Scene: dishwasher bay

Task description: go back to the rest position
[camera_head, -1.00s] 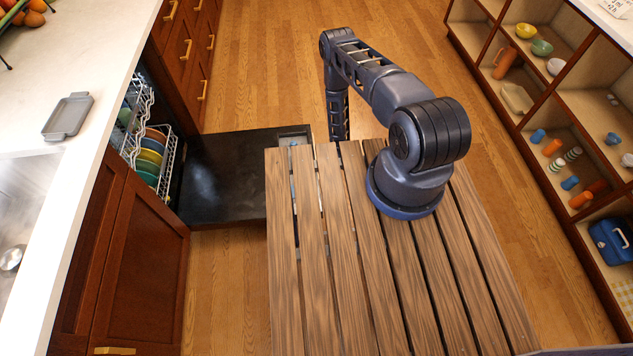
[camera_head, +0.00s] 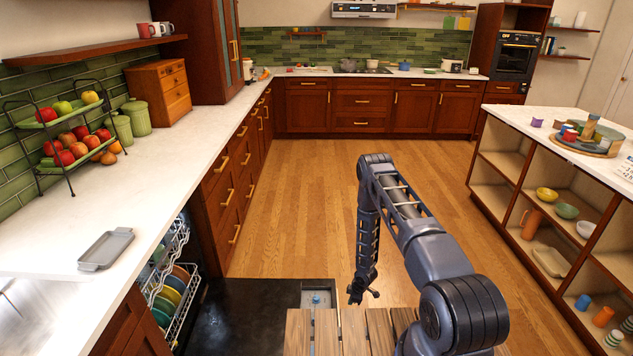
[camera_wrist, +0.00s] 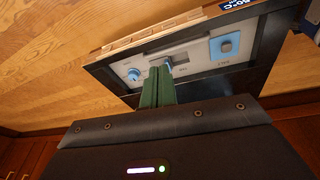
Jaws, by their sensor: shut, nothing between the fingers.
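My gripper (camera_head: 362,297) hangs at the end of my arm in the head view, above and beside the right edge of the open dishwasher door (camera_head: 240,325). In the wrist view, its green fingers (camera_wrist: 158,86) are together with nothing between them. Behind the fingers is a pale panel (camera_wrist: 200,60) with a blue knob and blue buttons, set in a dark frame. Whether the fingertips touch the panel cannot be told.
Left of the door are the dish rack (camera_head: 172,300) with coloured plates and the white counter (camera_head: 150,195) with a grey tray (camera_head: 106,249). A shelved island (camera_head: 545,190) stands right. The wooden floor (camera_head: 320,190) ahead is clear.

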